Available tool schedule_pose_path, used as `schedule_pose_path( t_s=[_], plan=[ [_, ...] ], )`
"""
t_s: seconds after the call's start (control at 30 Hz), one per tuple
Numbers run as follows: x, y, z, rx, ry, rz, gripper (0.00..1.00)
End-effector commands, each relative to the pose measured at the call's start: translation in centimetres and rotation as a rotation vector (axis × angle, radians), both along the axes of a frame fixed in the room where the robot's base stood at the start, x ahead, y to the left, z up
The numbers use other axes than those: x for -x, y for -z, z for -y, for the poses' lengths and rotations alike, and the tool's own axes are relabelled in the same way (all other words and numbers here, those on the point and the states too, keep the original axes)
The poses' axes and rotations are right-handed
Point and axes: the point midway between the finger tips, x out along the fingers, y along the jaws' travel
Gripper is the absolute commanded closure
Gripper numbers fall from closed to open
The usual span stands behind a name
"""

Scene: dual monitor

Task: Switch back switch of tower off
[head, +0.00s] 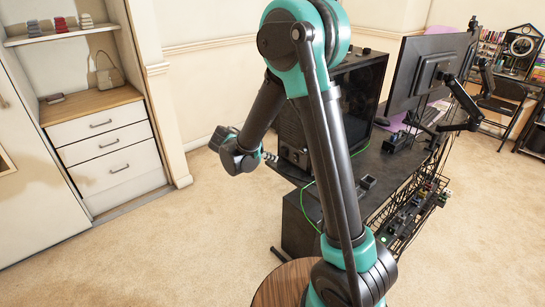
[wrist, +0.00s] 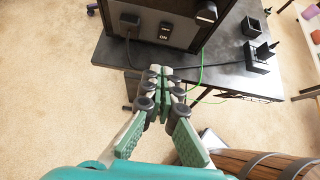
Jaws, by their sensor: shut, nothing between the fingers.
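The black computer tower (head: 365,85) stands on the dark desk, and my arm partly hides it. Its back panel (wrist: 183,22) shows at the top of the wrist view. A small dark switch (wrist: 165,27) sits on that panel, with the white word "ON" under it. A black plug with a cable (wrist: 130,24) is in the panel left of the switch. My gripper (wrist: 160,72) is shut and empty, its fingertips below the switch in the picture and apart from it. In the head view my gripper (head: 269,157) is beside the tower's back, mostly hidden by my wrist.
The dark desk (wrist: 112,51) has its edge under my fingers. A black cable and a green cable (wrist: 202,68) run near the tower. A black box (wrist: 260,56) stands right of it. A monitor (head: 425,70) stands farther back. Carpet on the left is clear.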

Motion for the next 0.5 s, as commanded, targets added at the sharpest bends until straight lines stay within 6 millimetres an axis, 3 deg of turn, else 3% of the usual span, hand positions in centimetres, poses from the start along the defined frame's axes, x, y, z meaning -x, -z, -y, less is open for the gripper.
schedule_pose_path(
  t_s=[0.37, 0.5],
  plan=[
    [-3.5, 4.6, 4.8, -0.001, 0.003, 0.0, 1.0],
    [-4.6, 4.1, 6.5, -0.001, 0.004, 0.0, 1.0]
  ],
)
